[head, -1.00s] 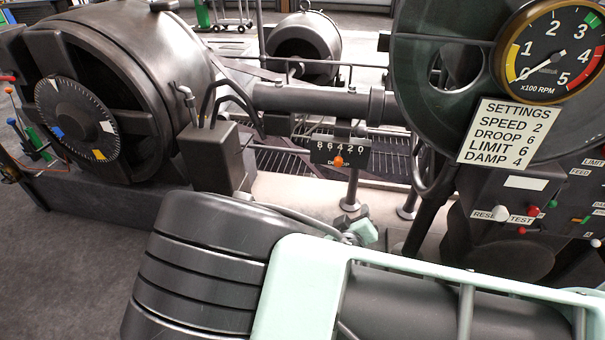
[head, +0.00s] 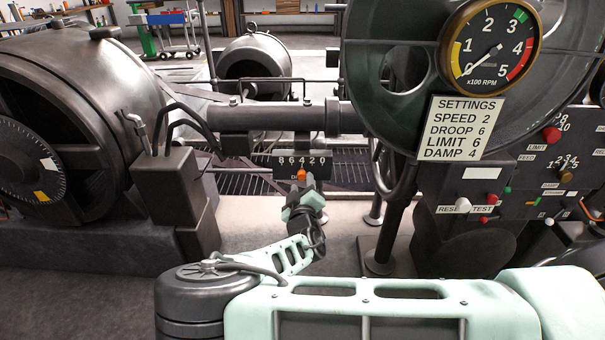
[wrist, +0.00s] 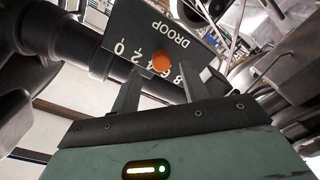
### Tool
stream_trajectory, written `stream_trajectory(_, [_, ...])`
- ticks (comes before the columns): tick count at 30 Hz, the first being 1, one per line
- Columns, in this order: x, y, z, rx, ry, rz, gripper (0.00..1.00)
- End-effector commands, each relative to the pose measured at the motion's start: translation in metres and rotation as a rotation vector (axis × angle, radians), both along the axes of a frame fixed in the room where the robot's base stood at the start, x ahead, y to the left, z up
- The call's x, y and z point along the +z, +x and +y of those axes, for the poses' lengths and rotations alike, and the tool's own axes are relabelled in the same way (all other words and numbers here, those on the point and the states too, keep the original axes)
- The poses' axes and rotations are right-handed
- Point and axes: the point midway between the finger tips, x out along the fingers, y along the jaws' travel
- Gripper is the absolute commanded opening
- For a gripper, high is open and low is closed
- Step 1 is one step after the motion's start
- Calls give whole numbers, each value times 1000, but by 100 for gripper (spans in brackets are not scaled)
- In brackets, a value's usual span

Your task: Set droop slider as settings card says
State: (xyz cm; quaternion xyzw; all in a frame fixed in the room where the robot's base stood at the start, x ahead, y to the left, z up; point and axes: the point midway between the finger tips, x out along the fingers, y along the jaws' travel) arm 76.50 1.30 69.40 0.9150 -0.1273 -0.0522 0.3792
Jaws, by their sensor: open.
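The droop slider plate (head: 283,160) hangs under the horizontal pipe, with the scale 8 6 4 2 0 from left to right in the head view. Its orange knob (head: 301,174) sits at about the 4. The settings card (head: 455,128) reads speed 2, droop 6, limit 6, damp 4. My gripper (head: 308,184) is just below the knob in the head view. In the wrist view my gripper (wrist: 160,82) is open, its fingers on either side of the orange knob (wrist: 161,62); I cannot tell whether they touch it. The plate (wrist: 150,25) appears upside down there.
The pipe (head: 255,117) runs just above the plate. The large wheel with the RPM gauge (head: 490,45) and a control panel (head: 500,190) with several knobs stand on the right. A dark box with cables (head: 178,188) stands to the left.

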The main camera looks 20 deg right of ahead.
Motion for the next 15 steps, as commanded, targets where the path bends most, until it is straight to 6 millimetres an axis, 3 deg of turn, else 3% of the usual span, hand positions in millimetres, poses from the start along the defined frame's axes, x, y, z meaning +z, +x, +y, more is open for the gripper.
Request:
stream_trajectory(6, [0, 34, -10, -1, 1, 0, 45])
stream_trajectory(15, [0, 49, -14, 0, 1, 0, 45])
